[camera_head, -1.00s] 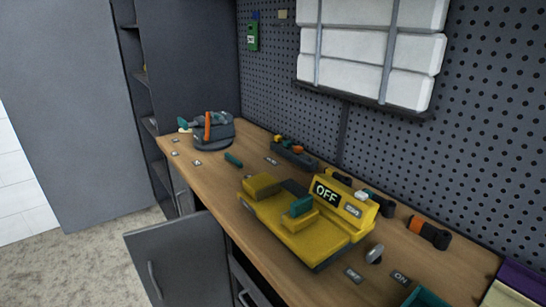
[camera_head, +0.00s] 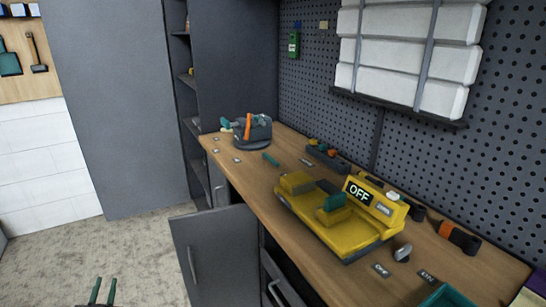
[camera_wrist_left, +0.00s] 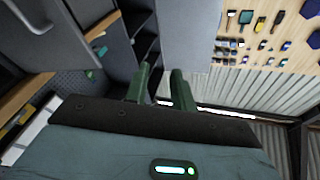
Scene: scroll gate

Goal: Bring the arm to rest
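My left gripper (camera_head: 105,292) shows at the bottom left edge of the head view, only its two dark green fingertips and a little of its body. It is over the floor, left of the open grey cabinet door (camera_head: 216,254) and clear of the bench. In the left wrist view, its two fingers (camera_wrist_left: 161,88) stand apart with a narrow gap and nothing between them. The rest of my left arm is hidden. My right gripper is in neither view.
The wooden workbench (camera_head: 284,225) holds a yellow device (camera_head: 345,228) with an OFF sign, and a dark grey tool (camera_head: 254,132) with an orange part. The cabinet door juts out over the floor. Open speckled floor (camera_head: 100,245) lies at the left.

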